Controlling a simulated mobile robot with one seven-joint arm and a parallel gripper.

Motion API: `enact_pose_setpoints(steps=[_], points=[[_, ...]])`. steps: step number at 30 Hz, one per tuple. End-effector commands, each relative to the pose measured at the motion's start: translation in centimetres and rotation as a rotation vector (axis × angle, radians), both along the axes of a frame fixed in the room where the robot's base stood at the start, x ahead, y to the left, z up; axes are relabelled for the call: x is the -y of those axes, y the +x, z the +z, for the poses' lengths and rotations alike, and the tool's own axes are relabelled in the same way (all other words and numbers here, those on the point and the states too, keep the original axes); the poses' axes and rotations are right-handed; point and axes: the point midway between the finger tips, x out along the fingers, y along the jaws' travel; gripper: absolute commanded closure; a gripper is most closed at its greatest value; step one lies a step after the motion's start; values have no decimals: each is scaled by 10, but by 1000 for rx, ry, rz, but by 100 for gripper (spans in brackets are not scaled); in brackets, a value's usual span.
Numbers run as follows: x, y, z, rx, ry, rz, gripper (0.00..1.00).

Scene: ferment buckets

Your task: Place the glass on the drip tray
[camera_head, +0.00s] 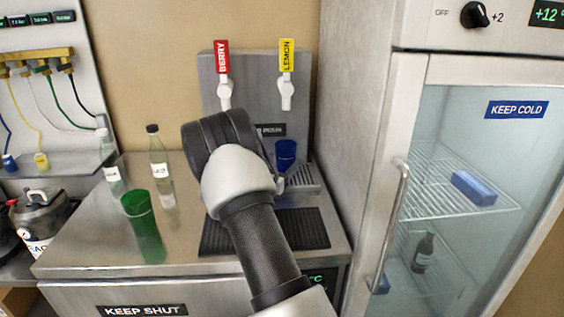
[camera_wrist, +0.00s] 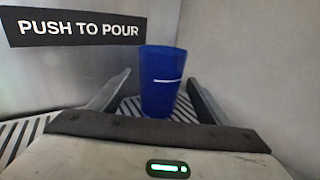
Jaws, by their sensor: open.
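A blue glass (camera_head: 286,153) stands upright at the dispenser, on the slotted drip tray (camera_head: 305,177). In the wrist view the blue glass (camera_wrist: 160,95) stands between the two fingers of my gripper (camera_wrist: 159,76). The fingers are apart, with a visible gap on each side of the glass. Slots of the drip tray (camera_wrist: 18,137) show around its base. In the head view my arm hides most of my gripper and part of the tray. A green glass (camera_head: 142,222) stands on the counter at the left.
The dispenser has a red BERRY tap (camera_head: 223,75) and a yellow LEMON tap (camera_head: 287,72). Two bottles (camera_head: 160,165) stand behind the green glass. A dark mat (camera_head: 310,230) lies before the tray. A glass-door fridge (camera_head: 480,130) bounds the right. The left counter front is clear.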

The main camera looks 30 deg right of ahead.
Motion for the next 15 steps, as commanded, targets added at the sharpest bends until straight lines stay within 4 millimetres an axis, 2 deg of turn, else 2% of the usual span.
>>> enact_pose_setpoints(steps=[2, 5, 15], points=[[0, 0, 4, 0, 0, 0, 30], [-9, -5, 3, -1, 0, 2, 30], [-69, -43, 4, -2, 0, 4, 30]])
